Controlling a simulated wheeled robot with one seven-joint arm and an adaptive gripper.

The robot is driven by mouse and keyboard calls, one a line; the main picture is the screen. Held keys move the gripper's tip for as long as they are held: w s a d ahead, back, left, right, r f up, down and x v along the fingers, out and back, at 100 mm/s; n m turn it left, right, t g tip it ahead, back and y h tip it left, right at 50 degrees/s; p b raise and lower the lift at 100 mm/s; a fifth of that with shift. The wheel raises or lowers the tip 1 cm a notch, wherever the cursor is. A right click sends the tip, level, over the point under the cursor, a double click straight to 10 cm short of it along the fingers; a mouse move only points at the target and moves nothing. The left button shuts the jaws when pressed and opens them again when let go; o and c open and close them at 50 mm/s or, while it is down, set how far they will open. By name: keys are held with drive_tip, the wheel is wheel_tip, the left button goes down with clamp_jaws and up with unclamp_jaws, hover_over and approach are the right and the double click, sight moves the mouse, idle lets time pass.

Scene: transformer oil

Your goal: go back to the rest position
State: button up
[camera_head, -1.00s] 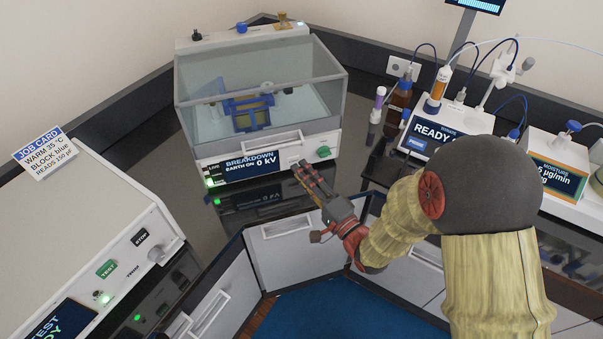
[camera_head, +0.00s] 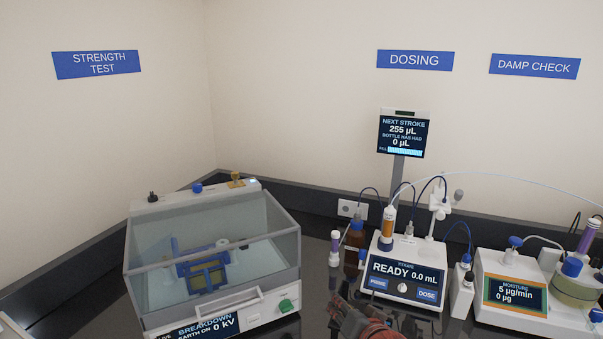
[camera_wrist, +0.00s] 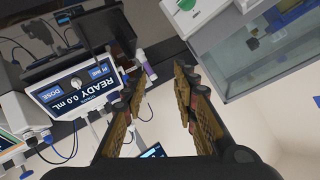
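My gripper (camera_wrist: 158,85) is open in the wrist view, with a clear gap between its two fingers and nothing held. In the head view only the upper part of my gripper (camera_head: 350,312) shows at the bottom edge, in front of the dosing unit (camera_head: 402,273) and to the right of the breakdown tester (camera_head: 205,265). The rest of my arm is out of the head view. In the wrist view, the dosing unit (camera_wrist: 75,92) is on the left and the tester's clear chamber (camera_wrist: 285,75) is at the upper right.
The moisture meter (camera_head: 512,290) is at the right, with thin tubes above. A blue-framed piece (camera_head: 203,275) sits inside the tester's chamber.

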drive_tip(key=s+d+r+n+g+h, duration=0.1)
drive_tip(key=s+d+r+n+g, duration=0.1)
drive_tip(key=s, duration=1.1)
drive_tip(key=s+d+r+n+g+h, duration=0.1)
drive_tip(key=s+d+g, duration=0.3)
drive_tip(key=s, duration=0.8)
drive_tip(key=d+n, duration=0.1)
drive_tip(key=d, duration=0.1)
drive_tip(key=shift+s+d+r+h, duration=0.3)
drive_tip(key=shift+s+d+r, duration=0.05)
drive_tip(key=shift+s+d, duration=0.05)
